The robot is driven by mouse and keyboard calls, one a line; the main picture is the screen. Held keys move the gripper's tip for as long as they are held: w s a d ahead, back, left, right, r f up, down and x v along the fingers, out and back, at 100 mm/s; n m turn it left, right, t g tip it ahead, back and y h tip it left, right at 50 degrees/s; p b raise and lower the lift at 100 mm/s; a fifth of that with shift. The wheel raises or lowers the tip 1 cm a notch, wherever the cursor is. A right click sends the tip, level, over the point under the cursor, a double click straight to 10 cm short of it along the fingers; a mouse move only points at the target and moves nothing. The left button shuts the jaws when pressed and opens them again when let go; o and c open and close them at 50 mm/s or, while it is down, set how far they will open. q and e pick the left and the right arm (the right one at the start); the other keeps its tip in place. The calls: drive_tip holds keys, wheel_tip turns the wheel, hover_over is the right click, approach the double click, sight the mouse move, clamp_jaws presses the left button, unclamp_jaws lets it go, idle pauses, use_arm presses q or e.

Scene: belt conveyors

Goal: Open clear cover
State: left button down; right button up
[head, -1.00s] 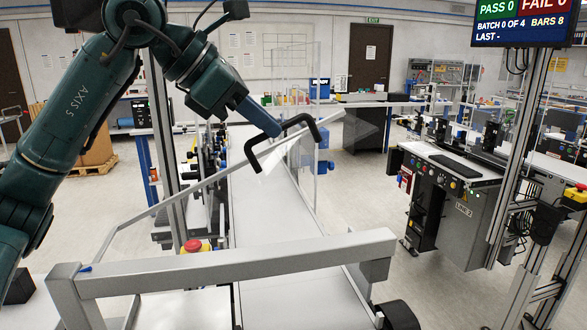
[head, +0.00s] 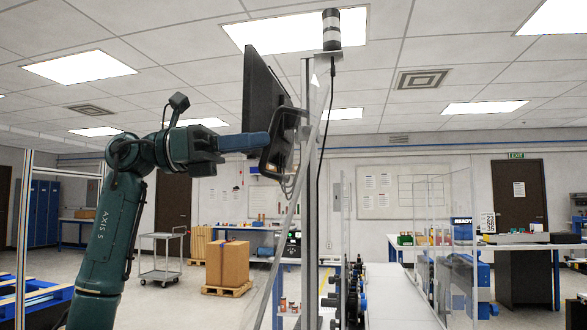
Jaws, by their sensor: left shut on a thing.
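My left gripper (head: 265,142) is shut on the black handle (head: 287,132) of the clear cover, at about the middle of the view. The clear cover (head: 283,240) shows as a thin grey frame bar, steeply raised and seen nearly edge-on. Its clear pane is hard to make out. My left arm reaches up from the lower left. My right gripper is not in view.
A grey upright post (head: 312,190) with a signal light (head: 331,30) stands close behind the handle. A dark monitor (head: 263,90) hangs near the gripper. The pale conveyor belt (head: 395,295) lies lower right, with clear guards (head: 450,240) beyond.

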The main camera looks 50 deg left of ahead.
use_arm(q)
drive_tip(key=shift+s+a+t+h+b, duration=0.2)
drive_tip(key=shift+s+a+b, duration=0.1)
drive_tip(key=shift+s+a, duration=0.35)
drive_tip(key=shift+s+a+t+h+b, duration=0.25)
drive_tip(key=shift+s+a, duration=0.15)
drive_tip(key=shift+a, duration=0.45)
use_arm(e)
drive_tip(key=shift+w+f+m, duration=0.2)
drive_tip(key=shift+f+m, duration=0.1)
use_arm(q)
drive_tip(key=c, duration=1.5)
unclamp_jaws()
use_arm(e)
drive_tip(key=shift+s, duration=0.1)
use_arm(q)
drive_tip(key=b+v, duration=0.1)
drive_tip(key=v, duration=1.2)
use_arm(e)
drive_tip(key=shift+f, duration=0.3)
